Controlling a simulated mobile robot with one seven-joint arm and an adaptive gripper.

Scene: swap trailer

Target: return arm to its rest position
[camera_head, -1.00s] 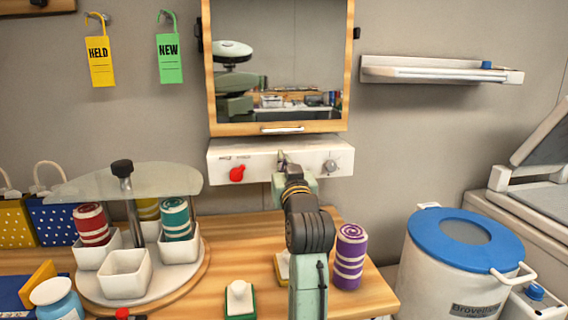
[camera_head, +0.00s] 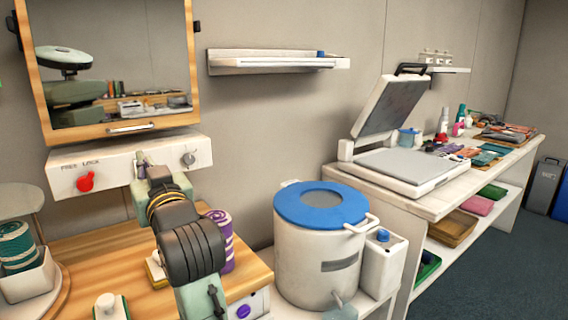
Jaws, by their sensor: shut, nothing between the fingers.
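My arm rises from the bottom of the head view, left of centre, with dark joint rings and pale green links. My gripper (camera_head: 142,160) is at its far end, small and partly hidden by the wrist. It is shut and empty. It shows in front of the white panel (camera_head: 118,172), between the red knob (camera_head: 85,181) and the grey dial (camera_head: 188,158). I cannot tell whether it touches the panel.
A wooden-framed mirror (camera_head: 110,70) hangs above the panel. A purple striped roll (camera_head: 227,240) stands close behind my arm. A teal roll (camera_head: 17,246) sits in a cup at left. A blue-lidded drum (camera_head: 310,255) and an open press (camera_head: 400,165) stand right.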

